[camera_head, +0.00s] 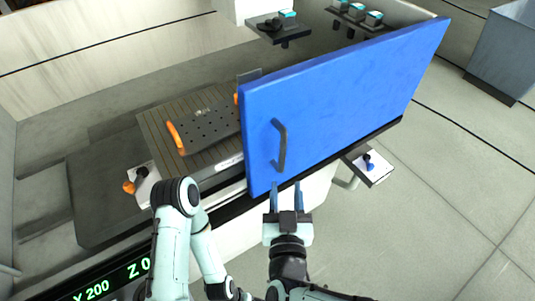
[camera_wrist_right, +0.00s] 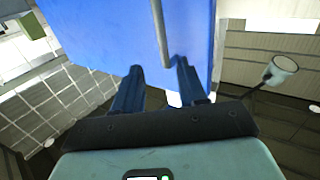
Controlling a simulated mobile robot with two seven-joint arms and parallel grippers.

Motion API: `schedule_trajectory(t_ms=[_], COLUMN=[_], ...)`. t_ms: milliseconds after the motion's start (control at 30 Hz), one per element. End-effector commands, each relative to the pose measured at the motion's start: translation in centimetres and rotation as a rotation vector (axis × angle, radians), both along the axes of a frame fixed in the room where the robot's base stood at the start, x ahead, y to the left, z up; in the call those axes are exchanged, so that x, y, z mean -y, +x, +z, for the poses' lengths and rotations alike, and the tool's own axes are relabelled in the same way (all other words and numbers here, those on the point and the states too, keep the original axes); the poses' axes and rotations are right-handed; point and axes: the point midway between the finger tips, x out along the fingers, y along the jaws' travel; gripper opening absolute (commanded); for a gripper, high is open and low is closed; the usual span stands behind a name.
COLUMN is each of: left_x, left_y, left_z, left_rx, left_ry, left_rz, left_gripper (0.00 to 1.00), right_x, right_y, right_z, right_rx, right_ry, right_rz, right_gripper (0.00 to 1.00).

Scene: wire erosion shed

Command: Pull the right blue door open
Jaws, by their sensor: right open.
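The right blue door (camera_head: 345,95) is a large flat panel standing along the right part of the machine front. It carries a grey vertical bar handle (camera_head: 281,145) near its left edge. The door (camera_wrist_right: 198,25) and the handle (camera_wrist_right: 159,35) also show in the right wrist view. My right gripper (camera_head: 286,185) is open and empty, just below the handle's lower end in the head view. In the right wrist view, the handle's lower end shows between the fingertips (camera_wrist_right: 160,68); whether they touch it I cannot tell. My left gripper is out of view; only its arm shows.
A perforated plate (camera_head: 210,127) with orange handles lies in the machine's open bay. A dark rail runs along the door's bottom. The floor (camera_head: 445,180) at right is clear.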

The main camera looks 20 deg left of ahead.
Motion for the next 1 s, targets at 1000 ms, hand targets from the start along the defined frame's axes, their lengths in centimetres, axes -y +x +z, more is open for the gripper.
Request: schedule_trajectory(t_ms=[1000], left_x=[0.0], left_y=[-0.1], left_z=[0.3], left_rx=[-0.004], left_ry=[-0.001], left_rz=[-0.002], left_gripper=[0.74], right_x=[-4.3], right_y=[11.9], right_z=[1.3], right_rx=[0.030], right_ry=[0.015], right_rz=[0.000], right_gripper=[0.41])
